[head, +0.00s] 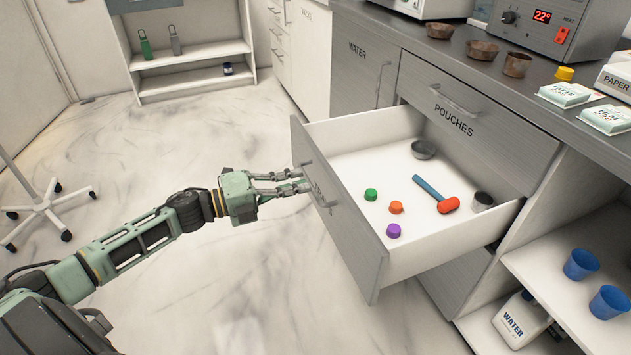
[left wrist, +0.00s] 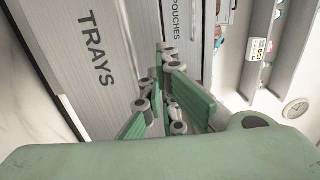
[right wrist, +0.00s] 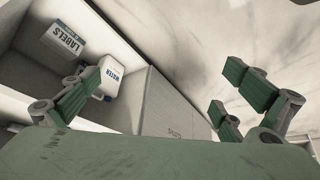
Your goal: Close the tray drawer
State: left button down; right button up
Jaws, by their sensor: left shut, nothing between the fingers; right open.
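The tray drawer (head: 345,225) stands pulled out from the grey cabinet. Its front, lettered TRAYS in the left wrist view (left wrist: 95,65), has a bar handle (head: 320,188). My right gripper (right wrist: 165,80) is open and empty, away from the drawer.
The POUCHES drawer (head: 470,120) behind is shut. The counter (head: 465,65) above holds bowls, boxes and a heater (head: 555,25). A shelf at lower right holds blue cups (head: 581,264) and a water jug (head: 521,319). A wheeled stand (head: 45,205) is at left. The floor (head: 150,140) between is clear.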

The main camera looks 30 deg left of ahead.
aim_at(327, 175)
pick_arm(q)
jog(key=shift+b+x, duration=0.3)
jog(key=shift+x, duration=2.15)
pick_arm(e)
jog(key=shift+w+a+r+t+y, duration=0.1)
jog(key=shift+w+a+r+t, duration=0.2)
jog(key=shift+w, duration=0.4)
jog(key=shift+w+a+r+t+y, duration=0.15)
jog(key=shift+w+r+t, duration=0.1)
jog(key=shift+w+t, duration=0.3)
jog(key=shift+w+a+r+t+y, duration=0.1)
jog(key=shift+w+a+r+t, duration=0.2)
jog(key=shift+w, duration=0.5)
